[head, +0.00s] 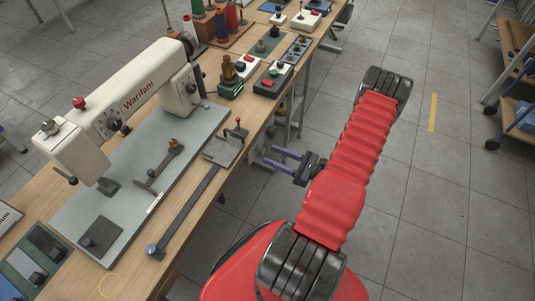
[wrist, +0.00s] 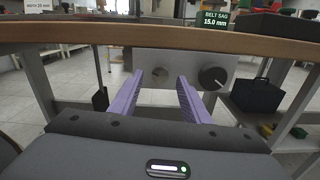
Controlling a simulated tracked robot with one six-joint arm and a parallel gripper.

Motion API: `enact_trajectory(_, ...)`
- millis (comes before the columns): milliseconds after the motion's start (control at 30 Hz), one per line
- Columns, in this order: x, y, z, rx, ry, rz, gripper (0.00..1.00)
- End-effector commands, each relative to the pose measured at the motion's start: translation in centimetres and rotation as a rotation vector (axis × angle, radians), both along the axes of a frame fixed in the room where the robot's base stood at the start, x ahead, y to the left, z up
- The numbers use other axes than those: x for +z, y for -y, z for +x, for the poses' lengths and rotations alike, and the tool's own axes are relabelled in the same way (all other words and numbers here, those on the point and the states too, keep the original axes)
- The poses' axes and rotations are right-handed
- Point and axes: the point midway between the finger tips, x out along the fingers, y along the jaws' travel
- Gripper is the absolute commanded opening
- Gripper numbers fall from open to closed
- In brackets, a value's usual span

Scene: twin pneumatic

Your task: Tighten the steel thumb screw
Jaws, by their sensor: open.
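My gripper (head: 270,157) is at the right edge of the bench, with its purple fingers pointing left, toward the bench side. It is open and nothing is between the fingers. In the wrist view my gripper (wrist: 160,77) faces a pale grey plate (wrist: 195,62) below the table edge. A small tan-grey round part (wrist: 160,72) shows on the plate between the fingertips; it is too small to tell whether it is the steel thumb screw. A dark round knob (wrist: 212,77) with a light pointer line sits right of the fingers.
The wooden table edge (wrist: 120,45) runs above my fingers. A sign (wrist: 215,18) reads "BELT SAG 15.0 mm". A black box (wrist: 256,96) stands on a lower shelf at right. On the bench are a sewing machine (head: 130,98) and several small fixtures.

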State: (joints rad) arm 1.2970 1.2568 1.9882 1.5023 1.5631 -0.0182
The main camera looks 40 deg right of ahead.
Motion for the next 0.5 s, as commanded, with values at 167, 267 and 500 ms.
enact_trajectory(167,0.0,-0.7,1.8,0.003,0.0,0.0,0.43)
enact_trajectory(267,0.0,-0.9,2.4,0.002,0.0,0.0,0.43)
enact_trajectory(500,0.0,-1.0,2.8,0.0,0.001,0.0,0.43)
